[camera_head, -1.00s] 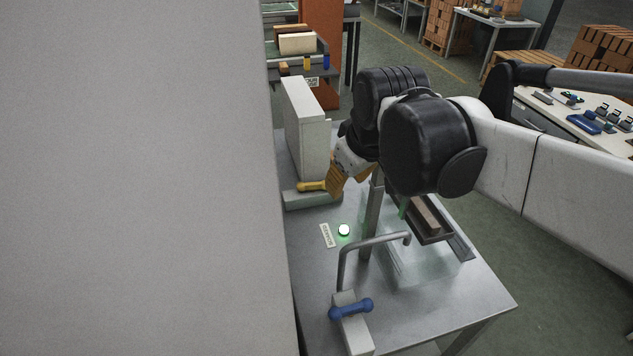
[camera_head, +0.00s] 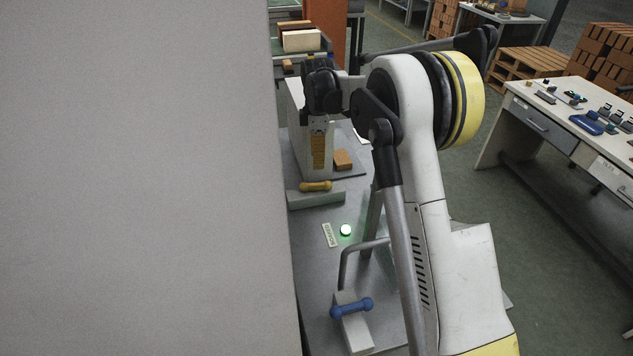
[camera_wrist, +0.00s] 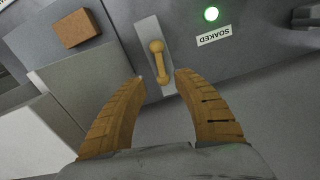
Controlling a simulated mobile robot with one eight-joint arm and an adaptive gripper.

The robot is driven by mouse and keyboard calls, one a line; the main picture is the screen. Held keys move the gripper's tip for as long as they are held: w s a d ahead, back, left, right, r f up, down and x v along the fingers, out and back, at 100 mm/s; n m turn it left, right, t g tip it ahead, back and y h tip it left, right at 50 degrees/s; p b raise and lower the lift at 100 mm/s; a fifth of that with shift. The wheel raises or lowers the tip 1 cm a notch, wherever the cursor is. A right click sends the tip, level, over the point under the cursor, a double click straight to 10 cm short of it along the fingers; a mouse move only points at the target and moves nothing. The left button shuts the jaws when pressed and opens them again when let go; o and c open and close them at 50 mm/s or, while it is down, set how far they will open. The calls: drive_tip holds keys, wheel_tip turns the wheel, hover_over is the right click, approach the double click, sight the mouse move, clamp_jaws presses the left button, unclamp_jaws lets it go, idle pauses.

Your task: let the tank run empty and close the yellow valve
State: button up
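The yellow valve (camera_head: 316,186) has a bar handle on a grey block on the metal table. In the wrist view its handle (camera_wrist: 159,62) runs nearly along the view, with its near end between the fingertips. My gripper (camera_head: 319,166) points down behind the valve in the head view. In the wrist view its brown fingers (camera_wrist: 160,78) are apart with nothing clasped; contact with the handle cannot be told. A green lamp (camera_head: 346,230) is lit beside a label reading SOAKED (camera_wrist: 214,37).
A blue valve (camera_head: 350,308) sits on a grey block at the table's front, near a bent pipe (camera_head: 362,246). A brick (camera_head: 343,159) lies behind the yellow valve, beside a tall pale block (camera_head: 296,125). A large grey surface (camera_head: 135,180) fills the left.

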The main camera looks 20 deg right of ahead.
sight(317, 184)
wheel_tip(317, 184, down, 11)
drive_tip(key=b, duration=0.3)
drive_tip(key=shift+b, duration=0.3)
clamp_jaws()
